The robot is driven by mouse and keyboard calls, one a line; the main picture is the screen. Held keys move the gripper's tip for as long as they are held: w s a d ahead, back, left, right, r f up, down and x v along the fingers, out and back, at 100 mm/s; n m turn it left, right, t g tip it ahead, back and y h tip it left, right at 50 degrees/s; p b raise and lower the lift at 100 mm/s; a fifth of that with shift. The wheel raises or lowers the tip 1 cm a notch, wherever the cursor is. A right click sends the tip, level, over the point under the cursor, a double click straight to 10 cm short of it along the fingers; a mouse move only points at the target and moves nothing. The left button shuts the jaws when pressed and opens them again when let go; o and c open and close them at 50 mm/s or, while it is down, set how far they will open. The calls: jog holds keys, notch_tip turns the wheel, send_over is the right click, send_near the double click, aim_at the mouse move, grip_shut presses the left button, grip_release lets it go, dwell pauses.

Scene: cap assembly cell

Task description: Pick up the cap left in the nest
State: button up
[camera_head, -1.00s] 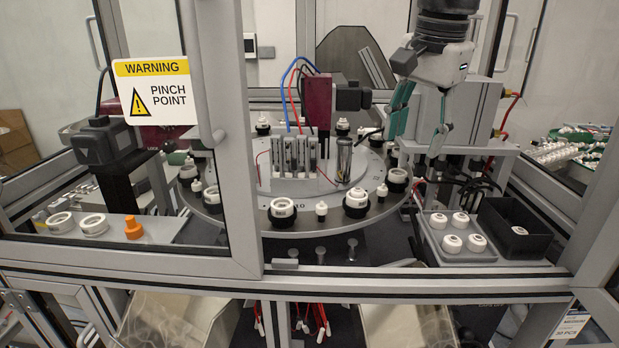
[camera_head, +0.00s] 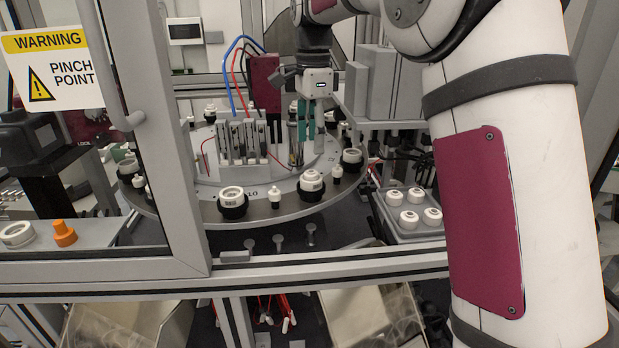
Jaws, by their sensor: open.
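A black nest (camera_head: 311,194) on the front right of the round turntable (camera_head: 268,211) holds a white part (camera_head: 311,181) with a rounded, cap-like top. Another black nest (camera_head: 233,211), to its left, holds a white ring-shaped part (camera_head: 232,195). A third nest (camera_head: 352,166) stands further right with a smaller pale part in it. My gripper (camera_head: 307,133), with teal fingers, points down over the turntable. It is open and empty, above the first nest in the picture and apart from the white part. Its exact distance from the nest cannot be told.
A grey tray (camera_head: 389,226) with several white caps stands right of the turntable. A maroon tool (camera_head: 265,82) with hoses and metal fixtures stands behind the nests. The cell's frame post (camera_head: 165,150) and front rail (camera_head: 300,277) bound the opening. My arm covers the right side.

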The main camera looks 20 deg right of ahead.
aim_at(311, 171)
jog(key=f+b, duration=0.1)
jog(key=f, duration=0.6)
jog(key=shift+a+f+b, duration=0.2)
jog(key=shift+b, duration=0.1)
jog(key=c, duration=0.8)
